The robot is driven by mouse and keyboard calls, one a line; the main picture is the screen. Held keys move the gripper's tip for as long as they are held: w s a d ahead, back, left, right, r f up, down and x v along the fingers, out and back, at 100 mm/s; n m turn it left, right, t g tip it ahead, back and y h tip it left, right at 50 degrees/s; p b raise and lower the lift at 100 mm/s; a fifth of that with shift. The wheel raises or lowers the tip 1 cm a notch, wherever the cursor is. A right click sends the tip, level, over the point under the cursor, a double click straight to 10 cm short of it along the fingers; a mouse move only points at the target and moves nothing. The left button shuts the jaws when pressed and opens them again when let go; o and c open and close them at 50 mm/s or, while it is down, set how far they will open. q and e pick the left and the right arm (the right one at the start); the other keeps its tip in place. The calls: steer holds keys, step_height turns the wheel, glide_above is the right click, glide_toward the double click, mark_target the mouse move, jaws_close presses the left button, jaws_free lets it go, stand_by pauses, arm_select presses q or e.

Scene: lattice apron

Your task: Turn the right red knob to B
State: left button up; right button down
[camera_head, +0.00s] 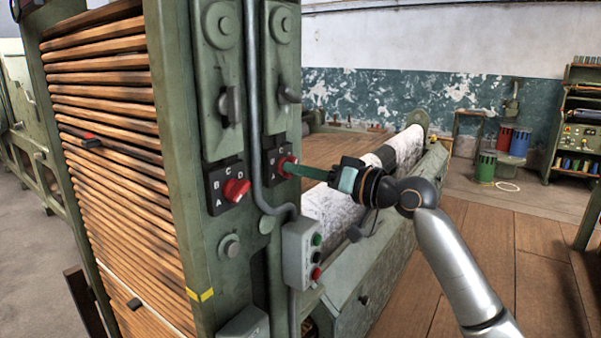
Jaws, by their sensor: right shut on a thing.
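Two red knobs sit on black lettered plates on the green machine column. The right red knob (286,165) is on the other plate (270,174) and is partly covered by my right gripper (291,167). The fingers of my right gripper reach in from the right and are shut on the right knob. Part of the right plate's lettering is hidden, so I cannot tell the knob's setting. My left gripper is not in view.
A grey conduit (253,100) runs down between the two plates. A grey button box (301,253) stands out just below my right gripper. A white roll (345,200) lies behind my arm. Wooden slats (110,120) fill the left side.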

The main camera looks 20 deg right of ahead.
arm_select(q)
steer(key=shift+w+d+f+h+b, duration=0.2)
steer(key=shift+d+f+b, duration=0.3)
steer(key=shift+b, duration=0.3)
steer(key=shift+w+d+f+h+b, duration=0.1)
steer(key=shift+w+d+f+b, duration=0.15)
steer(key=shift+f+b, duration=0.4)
arm_select(e)
steer(key=shift+d+r+n, duration=0.1)
steer(key=shift+n, duration=8.7)
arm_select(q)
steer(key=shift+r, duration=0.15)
arm_select(e)
steer(key=c, duration=0.9)
jaws_free()
steer(key=shift+o, duration=0.2)
